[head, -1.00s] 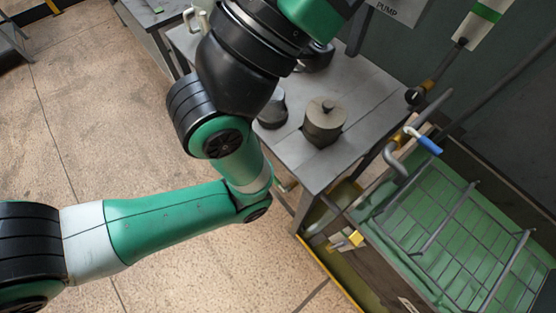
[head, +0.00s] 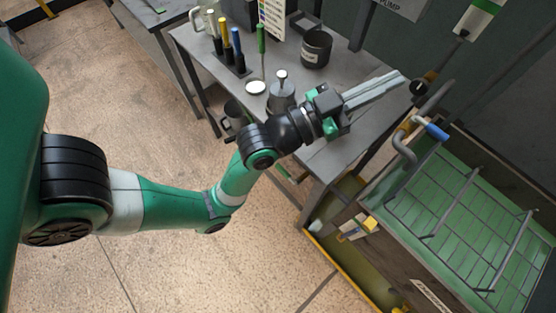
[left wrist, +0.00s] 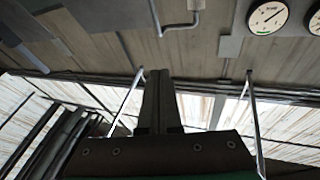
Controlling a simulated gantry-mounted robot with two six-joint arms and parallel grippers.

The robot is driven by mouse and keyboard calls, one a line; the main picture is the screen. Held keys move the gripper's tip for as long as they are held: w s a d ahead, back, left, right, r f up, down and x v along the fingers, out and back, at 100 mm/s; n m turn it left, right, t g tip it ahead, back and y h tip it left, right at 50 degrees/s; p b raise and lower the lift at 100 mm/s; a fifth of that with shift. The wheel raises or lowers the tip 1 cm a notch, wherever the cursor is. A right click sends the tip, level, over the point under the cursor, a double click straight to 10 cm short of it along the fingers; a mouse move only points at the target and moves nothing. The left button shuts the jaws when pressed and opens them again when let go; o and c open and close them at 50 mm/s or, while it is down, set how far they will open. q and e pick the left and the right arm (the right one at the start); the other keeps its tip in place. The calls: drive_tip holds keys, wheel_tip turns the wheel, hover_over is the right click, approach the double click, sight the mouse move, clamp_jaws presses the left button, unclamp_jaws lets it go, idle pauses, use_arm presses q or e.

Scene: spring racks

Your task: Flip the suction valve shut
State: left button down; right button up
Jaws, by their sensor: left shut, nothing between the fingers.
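The suction valve appears to be the one with a blue lever handle (head: 435,131) on the grey pipe (head: 404,146) above the green basin, at the right of the head view. A brassy fitting sits at the lever's left end. My left gripper (head: 403,79) is shut and empty, its long grey fingers pointing right, up and left of the lever and apart from it. In the left wrist view the shut fingers (left wrist: 158,88) point at a wall and ceiling, and no valve shows there. My right gripper is in neither view.
A grey table (head: 350,150) carries a dark pot (head: 316,48), a metal canister (head: 281,95) and several coloured-handled tools. A green basin (head: 400,200) with a wire rack (head: 470,225) lies at the right. A black round knob (head: 418,88) is close to the fingertips.

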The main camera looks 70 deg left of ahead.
use_arm(q)
drive_tip(key=s+a+f+n+g+y, duration=0.1)
drive_tip(key=s+a+f+g, duration=0.1)
drive_tip(key=f, duration=0.5)
drive_tip(key=s+a+f+n+g+y, duration=0.1)
drive_tip(key=s+a+f, duration=0.1)
drive_tip(key=f, duration=0.5)
drive_tip(key=n+g+y+b, duration=0.1)
drive_tip(key=n+g, duration=0.1)
drive_tip(key=g, duration=0.3)
hover_over(285, 174)
drive_tip(key=s+d, duration=0.2)
drive_tip(key=s, duration=0.1)
wheel_tip(285, 174, down, 16)
drive_tip(key=s+d+f+n+g, duration=0.1)
drive_tip(key=s+f+g, duration=0.2)
drive_tip(key=s+f, duration=0.3)
drive_tip(key=shift+s+f+n, duration=0.2)
drive_tip(key=shift+s+n, duration=0.2)
drive_tip(key=shift+s, duration=0.65)
drive_tip(key=shift+w, duration=0.1)
drive_tip(key=s+f+b+x, duration=0.1)
drive_tip(key=b+x, duration=0.5)
drive_tip(key=x, duration=0.6)
drive_tip(key=shift+f+b, duration=0.35)
drive_tip(key=shift+f, duration=0.6)
drive_tip(key=shift+d, duration=0.15)
